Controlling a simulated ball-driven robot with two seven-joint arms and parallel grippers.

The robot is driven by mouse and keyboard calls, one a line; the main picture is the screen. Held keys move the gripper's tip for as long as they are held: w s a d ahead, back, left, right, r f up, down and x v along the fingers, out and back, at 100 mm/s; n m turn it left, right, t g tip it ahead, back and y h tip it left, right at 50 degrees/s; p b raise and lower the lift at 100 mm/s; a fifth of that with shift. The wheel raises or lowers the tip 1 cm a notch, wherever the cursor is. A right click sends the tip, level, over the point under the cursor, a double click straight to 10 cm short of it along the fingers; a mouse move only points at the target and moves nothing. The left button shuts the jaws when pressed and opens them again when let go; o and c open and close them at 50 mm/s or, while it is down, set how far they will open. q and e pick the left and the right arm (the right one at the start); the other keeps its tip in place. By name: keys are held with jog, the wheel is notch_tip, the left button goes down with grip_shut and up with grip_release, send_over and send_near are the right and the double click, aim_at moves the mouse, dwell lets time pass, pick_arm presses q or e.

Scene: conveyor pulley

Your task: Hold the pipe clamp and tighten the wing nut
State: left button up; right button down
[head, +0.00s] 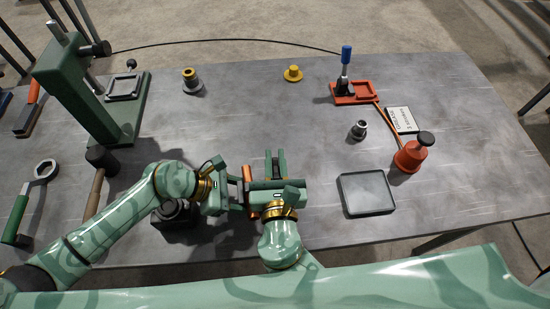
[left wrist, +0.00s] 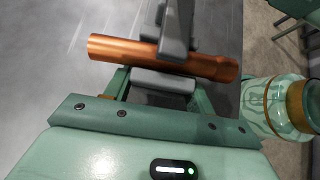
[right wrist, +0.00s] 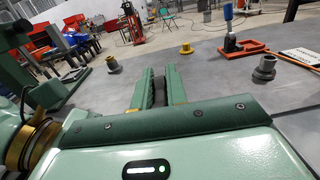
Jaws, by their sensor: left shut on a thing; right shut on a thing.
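An orange-copper pipe (left wrist: 120,49) lies across the left wrist view with grey clamp parts (left wrist: 165,78) above and below it. My left gripper (head: 238,190) is shut on the grey clamp, its fingers on either side. The pipe also shows in the head view (head: 248,178), between my two grippers. My right gripper (head: 275,160) is beside it, to the right, fingers pointing to the far side of the table. In the right wrist view its fingers (right wrist: 158,88) hold something dark between them, which I cannot make out clearly. I cannot pick out the wing nut.
A grey tray (head: 347,204), red oil can (head: 410,156), red tray (head: 352,99) and small fitting (head: 358,129) are right. A yellow knob (head: 293,73) is at the back.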

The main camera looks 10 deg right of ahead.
jog(key=shift+a, duration=0.1)
jog(key=c, duration=1.4)
grip_release()
jog(key=n+y, duration=0.3)
jog(key=y, duration=0.1)
jog(key=shift+y, duration=0.3)
jog(key=n+g+y, duration=0.1)
jog(key=y, duration=0.1)
jog(key=n+g+y, duration=0.1)
jog(key=n+y, duration=0.1)
jog(key=n+g+y, duration=0.1)
jog(key=y, duration=0.1)
jog(key=shift+s+a+r+n, duration=0.1)
jog(key=shift+a+n, duration=0.2)
jog(key=shift+a, duration=0.1)
jog(key=v, duration=1.2)
jog(key=shift+d+g+y, duration=0.15)
jog(key=shift+g+y, duration=0.15)
jog(key=shift+y, duration=0.1)
